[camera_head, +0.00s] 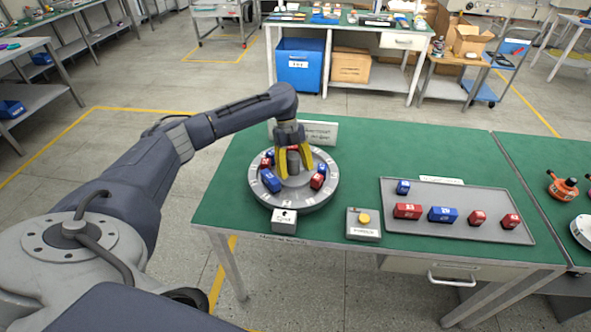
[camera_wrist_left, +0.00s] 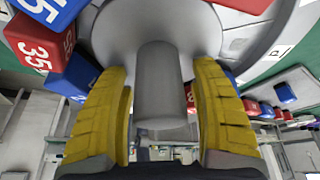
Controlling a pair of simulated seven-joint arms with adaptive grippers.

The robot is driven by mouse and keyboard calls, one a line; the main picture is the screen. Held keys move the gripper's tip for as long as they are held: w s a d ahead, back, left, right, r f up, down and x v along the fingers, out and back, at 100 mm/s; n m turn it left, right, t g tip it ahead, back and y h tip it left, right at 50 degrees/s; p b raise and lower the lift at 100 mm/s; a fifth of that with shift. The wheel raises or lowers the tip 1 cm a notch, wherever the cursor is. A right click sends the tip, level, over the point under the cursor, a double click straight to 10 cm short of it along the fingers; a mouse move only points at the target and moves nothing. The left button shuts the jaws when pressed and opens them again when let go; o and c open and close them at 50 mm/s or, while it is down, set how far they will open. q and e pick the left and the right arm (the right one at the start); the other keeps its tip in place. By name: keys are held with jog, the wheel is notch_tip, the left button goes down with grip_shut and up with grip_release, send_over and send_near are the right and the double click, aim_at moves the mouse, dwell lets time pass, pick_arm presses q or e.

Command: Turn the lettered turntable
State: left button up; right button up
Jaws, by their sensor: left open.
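The round grey turntable (camera_head: 293,205) stands on the left part of the green table, with letters on its rim and several red and blue numbered blocks around its top. A grey cylindrical hub post (camera_head: 293,160) rises at its middle. My left gripper (camera_head: 296,174) reaches down over the turntable with its yellow fingers either side of the post. In the left wrist view the post (camera_wrist_left: 160,85) stands between the open fingers, with gaps on both sides. A red block marked 35 (camera_wrist_left: 38,42) and blue blocks lie beside the left finger there. My right gripper is not in view.
A small grey box (camera_head: 284,221) sits at the turntable's front edge. A box with a yellow button (camera_head: 363,224) stands right of it. A grey tray (camera_head: 460,228) holds several red and blue blocks. A sign (camera_head: 322,132) stands behind the turntable.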

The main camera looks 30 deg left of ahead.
pick_arm(q)
jog(key=v, duration=1.2)
dwell(0.8)
